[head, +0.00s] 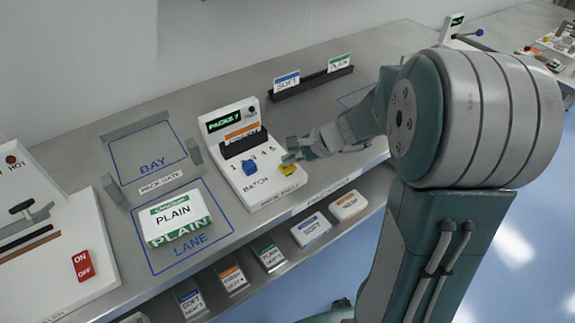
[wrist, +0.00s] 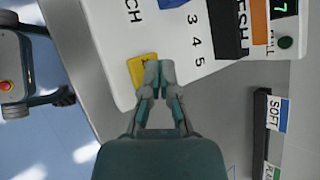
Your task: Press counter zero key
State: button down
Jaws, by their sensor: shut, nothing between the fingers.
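The counter unit (head: 239,150) is a white sloped box on the grey bench, with a lit green display reading "PACKS 7" (head: 225,121), a blue knob (head: 250,167) and the word BATCH. A yellow key (head: 287,171) sits at its lower right corner; it also shows in the wrist view (wrist: 137,70). I take it for the zero key; its lettering is mostly hidden or too small to read. My gripper (head: 290,156) is shut and empty, with its fingertips (wrist: 158,68) right beside the yellow key. I cannot tell whether they touch it.
A white PLAIN pack (head: 174,217) lies in the blue-outlined LANE. A red ON/OFF switch (head: 82,265) is on the machine at left. A black rack (head: 312,83) with SOFT and PLAIN cards stands behind my arm. Several packs fill the shelf below the bench edge.

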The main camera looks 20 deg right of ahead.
aim_at(289, 168)
jog(key=shift+f, duration=0.8)
dwell(0.9)
jog(key=shift+r, duration=1.25)
jog(key=shift+r, duration=2.5)
jog(key=shift+s+a+r, duration=0.15)
jog(key=shift+s, duration=0.15)
jog(key=s+r+n+h, duration=0.2)
jog(key=s+n+h, duration=0.2)
jog(key=s+n, duration=0.3)
jog(key=s+r+n+t+h, duration=0.1)
jog(key=s+r+n+h, duration=0.2)
jog(key=s+n, duration=0.5)
jog(key=s+h, duration=0.1)
jog(key=s, duration=0.4)
jog(key=shift+r, duration=0.35)
